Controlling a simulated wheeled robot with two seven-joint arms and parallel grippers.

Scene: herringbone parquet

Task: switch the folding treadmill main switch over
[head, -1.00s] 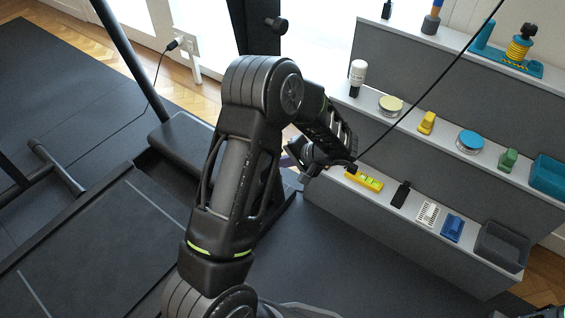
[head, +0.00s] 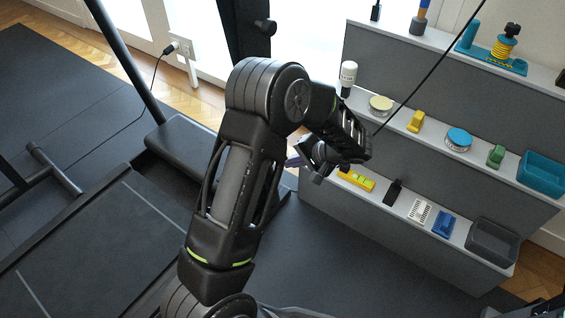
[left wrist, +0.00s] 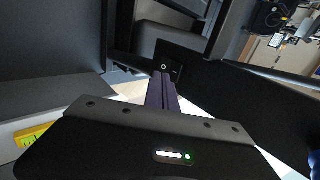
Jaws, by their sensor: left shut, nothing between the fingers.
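The folding treadmill (head: 95,235) lies at the left in the head view, with its dark motor hood (head: 183,143) beyond the belt. In the left wrist view a small black switch panel (left wrist: 178,68) with a white ring mark shows just beyond my fingertips. The rocker's position is too small to tell. My left gripper (head: 294,161) is shut and empty beside the treadmill's front end, near the shelf. Its purple fingers (left wrist: 162,92) point at the panel and overlap its lower left edge in the picture; I cannot tell whether they touch. My right gripper is not visible.
A grey stepped shelf (head: 400,150) stands close at the right, holding a yellow level (head: 357,180), a blue bin (head: 543,174) and other small items. A treadmill upright (head: 125,55) rises at the left. A cord runs to a wall socket (head: 183,48). Dark mat is free before the shelf.

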